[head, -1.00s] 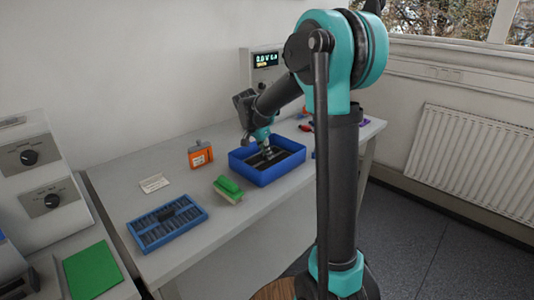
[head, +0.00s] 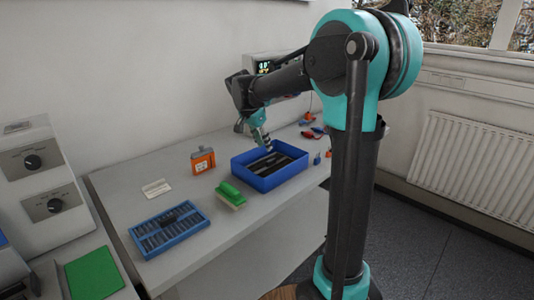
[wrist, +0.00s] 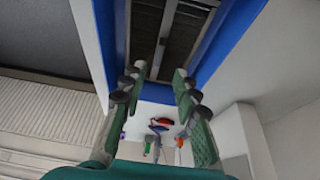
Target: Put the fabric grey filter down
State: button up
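My gripper (head: 266,146) is just above the blue bin (head: 252,179) on the bench. In the wrist view my gripper (wrist: 159,76) is open, with a clear gap between its two fingers and nothing held. The bin's blue wall (wrist: 228,40) shows beyond the fingertips. Dark grey flat pieces (wrist: 187,28) lie in the bin, with a lighter narrow strip (wrist: 166,25) among them. I cannot tell for sure which of these is the fabric grey filter.
Left of the bin are a green brush-like block (head: 230,195), a blue slotted tray (head: 168,229), an orange container (head: 203,160) and a white card (head: 156,188). Small coloured tools (head: 312,132) lie at the right. Bench room is clear in front of the card.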

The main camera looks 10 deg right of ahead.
jog(key=v, duration=0.3)
jog(key=shift+r, duration=0.15)
